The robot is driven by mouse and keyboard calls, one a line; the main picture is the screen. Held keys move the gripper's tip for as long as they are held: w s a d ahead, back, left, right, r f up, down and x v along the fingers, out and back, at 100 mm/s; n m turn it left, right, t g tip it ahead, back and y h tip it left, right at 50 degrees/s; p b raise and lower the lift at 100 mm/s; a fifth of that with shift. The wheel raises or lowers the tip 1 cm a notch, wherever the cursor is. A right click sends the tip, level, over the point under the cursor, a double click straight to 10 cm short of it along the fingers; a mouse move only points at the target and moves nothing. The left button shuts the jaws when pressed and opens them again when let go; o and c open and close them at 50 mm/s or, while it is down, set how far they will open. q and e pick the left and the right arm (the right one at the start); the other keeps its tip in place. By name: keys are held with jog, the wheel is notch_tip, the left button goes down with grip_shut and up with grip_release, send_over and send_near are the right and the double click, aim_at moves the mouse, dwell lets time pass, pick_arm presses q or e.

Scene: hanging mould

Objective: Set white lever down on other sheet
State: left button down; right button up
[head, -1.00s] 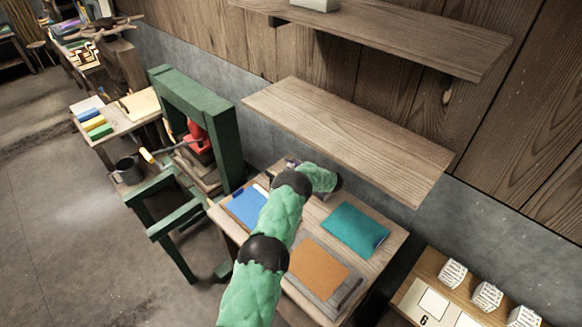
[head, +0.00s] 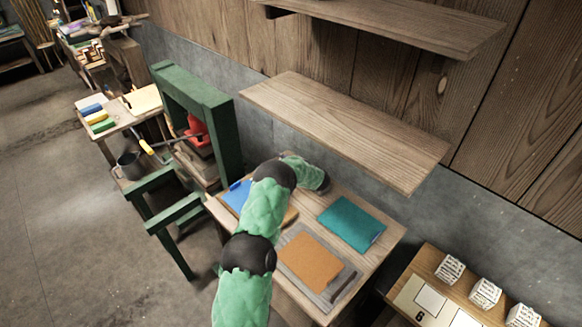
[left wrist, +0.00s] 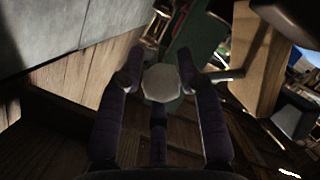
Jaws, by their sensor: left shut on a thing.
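In the left wrist view my left gripper (left wrist: 160,79) is shut on a pale, many-sided piece, which I take to be the white lever (left wrist: 161,84). A short grey rod (left wrist: 222,75) shows to its right. In the head view my green left arm reaches over the table (head: 385,240) and its far end bends right beneath the shelf; the fingers and lever cannot be made out there. A teal sheet (head: 350,224) lies at the table's right, an orange sheet (head: 308,260) on a grey board at the front, and a blue sheet (head: 236,197), partly hidden by my arm, at the left.
A wooden shelf (head: 345,128) overhangs the table's back. A green frame (head: 222,125) with a red part (head: 198,132) stands left of the table. A lower table with white blocks (head: 485,293) and a numbered card (head: 418,300) is at the right.

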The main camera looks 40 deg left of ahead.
pick_arm(q)
jog(key=s+n+b, duration=0.1)
jog(key=b, duration=0.1)
jog(key=s+n+t+b, duration=0.1)
jog(key=s+b, duration=0.1)
jog(key=s+n+b, duration=0.1)
jog(key=b, duration=0.1)
jog(key=shift+s+a+n+t+b, duration=0.2)
jog(key=shift+a+n+t+b, duration=0.1)
jog(key=shift+t, duration=0.1)
jog(key=s+n+b, duration=0.2)
jog(key=b, duration=0.3)
jog(key=s+f+n+t+y+b, duration=0.1)
jog(key=n+b, duration=0.1)
jog(key=b, duration=0.3)
jog(key=shift+s+f+b, duration=0.1)
jog(key=shift+s+b, duration=0.25)
jog(key=shift+s, duration=0.05)
jog(key=shift+s+f+n+t+y+b, duration=0.1)
jog(key=shift+s+n+t+y+b, duration=0.35)
jog(key=shift+b, duration=0.65)
jog(key=shift+w, duration=0.1)
jog(key=c, duration=0.8)
grip_release()
jog(key=shift+c, duration=0.2)
jog(key=shift+a, duration=0.1)
jog(key=shift+r, duration=0.3)
jog(key=v, duration=1.2)
